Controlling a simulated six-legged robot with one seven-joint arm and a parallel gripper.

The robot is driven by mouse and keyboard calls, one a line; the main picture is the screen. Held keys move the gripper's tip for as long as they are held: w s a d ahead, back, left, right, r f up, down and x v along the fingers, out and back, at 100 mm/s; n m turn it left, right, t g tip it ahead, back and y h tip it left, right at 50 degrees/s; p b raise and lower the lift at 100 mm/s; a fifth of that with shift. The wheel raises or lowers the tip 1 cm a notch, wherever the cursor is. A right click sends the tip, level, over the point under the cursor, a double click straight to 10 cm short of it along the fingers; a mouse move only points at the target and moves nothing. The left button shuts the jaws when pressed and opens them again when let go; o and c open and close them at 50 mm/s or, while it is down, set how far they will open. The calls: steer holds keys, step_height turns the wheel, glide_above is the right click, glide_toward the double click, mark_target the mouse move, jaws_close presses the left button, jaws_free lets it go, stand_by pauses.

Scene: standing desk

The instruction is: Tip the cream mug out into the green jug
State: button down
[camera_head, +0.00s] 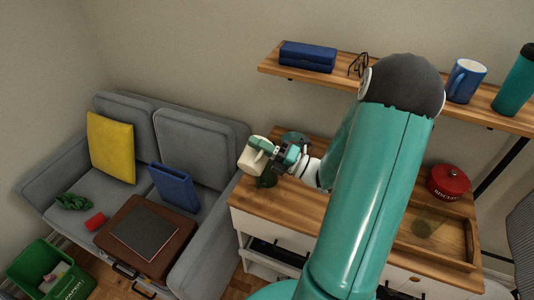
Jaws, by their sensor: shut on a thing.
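The cream mug (252,158) is held at the left end of my arm, over the left part of the wooden-topped cabinet. It looks tilted, with its base or mouth facing left; I cannot tell which. My gripper (270,150) is shut on the mug at its right side. A dark green thing, likely the green jug (267,180), shows just below the mug and gripper on the cabinet top. Most of it is hidden by them, so its opening is not visible. I cannot see anything pouring.
The cabinet top (285,205) is clear in front of the jug. A wooden tray (455,245) and a red pot (447,182) are at right. The wall shelf (275,67) above holds a blue case, glasses, a blue mug (465,80) and a green tumbler (517,80). A grey sofa stands left.

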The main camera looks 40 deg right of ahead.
steer(key=shift+w+d+r, duration=0.1)
steer(key=shift+d+r, duration=0.05)
steer(key=shift+d, duration=0.05)
steer(key=shift+w+d+r+m+t+h, duration=0.2)
steer(key=shift+d+m, duration=0.15)
steer(key=shift+m, duration=0.2)
steer(key=shift+w+d+r+m+t+h, duration=0.1)
steer(key=shift+w+d+r+m+t, duration=0.1)
steer(key=shift+d+m, duration=0.25)
steer(key=shift+w+d+f+m+t+h+p, duration=0.15)
steer(key=shift+d+f+m+t+h, duration=0.1)
steer(key=shift+m, duration=0.45)
steer(key=shift+w+d+f+m+t+h+p, duration=0.15)
steer(key=shift+d+f+m+h, duration=0.1)
steer(key=shift+m, duration=0.45)
steer(key=shift+w+d+r+m+h, duration=0.15)
steer(key=shift+d+m, duration=0.1)
steer(key=shift+m, duration=0.2)
steer(key=shift+w+d+r+m+h, duration=0.1)
steer(key=shift+d+m+h, duration=0.1)
steer(key=shift+m, duration=0.25)
